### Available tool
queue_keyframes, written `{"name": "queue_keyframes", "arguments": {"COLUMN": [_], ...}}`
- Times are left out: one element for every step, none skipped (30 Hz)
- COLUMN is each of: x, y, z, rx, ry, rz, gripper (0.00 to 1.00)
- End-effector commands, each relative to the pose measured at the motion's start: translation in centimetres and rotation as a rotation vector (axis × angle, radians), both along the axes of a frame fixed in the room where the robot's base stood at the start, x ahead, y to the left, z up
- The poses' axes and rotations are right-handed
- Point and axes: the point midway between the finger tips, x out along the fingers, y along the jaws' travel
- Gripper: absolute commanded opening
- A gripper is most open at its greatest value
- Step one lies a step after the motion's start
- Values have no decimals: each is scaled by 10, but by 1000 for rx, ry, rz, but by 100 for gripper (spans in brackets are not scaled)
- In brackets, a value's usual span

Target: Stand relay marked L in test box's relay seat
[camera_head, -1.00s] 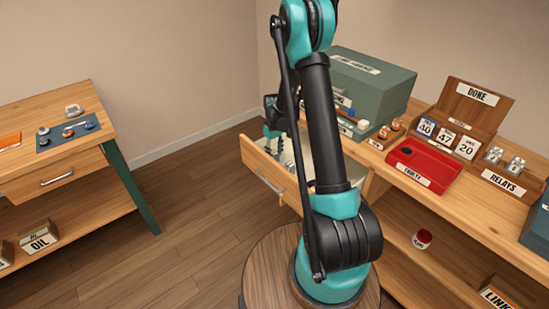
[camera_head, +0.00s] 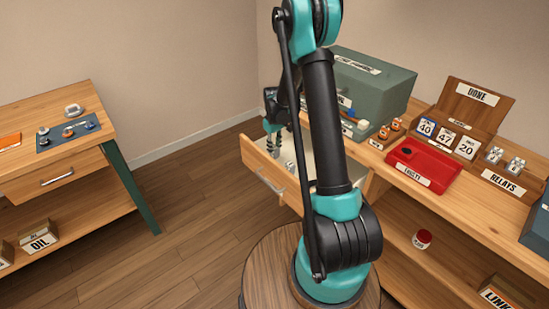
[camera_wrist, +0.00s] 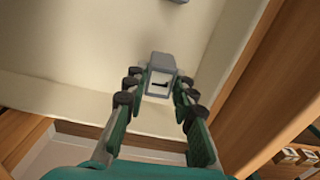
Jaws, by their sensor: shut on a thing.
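In the head view my gripper (camera_head: 274,138) is over the open drawer (camera_head: 262,178), partly behind my arm, and the held relay cannot be made out. The pale drawer floor shows around the relay in the wrist view; whether it still touches the floor is unclear. A large grey-green box (camera_head: 372,90) stands on the right bench, its labels hard to read. No relay seat can be made out.
Beside the box are a red FAULTY tray (camera_head: 443,165), a wooden DONE rack (camera_head: 484,92) with numbered cards, and a RELAYS holder (camera_head: 505,181) with small relays. The drawer walls surround my gripper. Another bench (camera_head: 85,90) stands left, with clear floor between.

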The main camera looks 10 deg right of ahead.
Motion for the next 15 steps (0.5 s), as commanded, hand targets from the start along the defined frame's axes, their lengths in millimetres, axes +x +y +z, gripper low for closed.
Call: {"name": "queue_keyframes", "arguments": {"x": [0, 0, 0, 0, 0, 0, 0, 0, 0, 0, 0, 0, 0, 0, 0], "y": [0, 0, 0, 0, 0, 0, 0, 0, 0, 0, 0, 0, 0, 0, 0], "z": [3, 5, 7, 9, 10, 12, 14, 16, 18, 19, 21, 23, 25, 26, 28], "rx": [0, 0, 0, 0, 0, 0, 0, 0, 0, 0, 0, 0, 0, 0, 0], "ry": [0, 0, 0, 0, 0, 0, 0, 0, 0, 0, 0, 0, 0, 0, 0], "rz": [0, 0, 0, 0, 0, 0, 0, 0, 0, 0, 0, 0, 0, 0, 0], "gripper": [0, 0, 0, 0, 0, 0, 0, 0, 0, 0, 0, 0, 0, 0, 0]}}
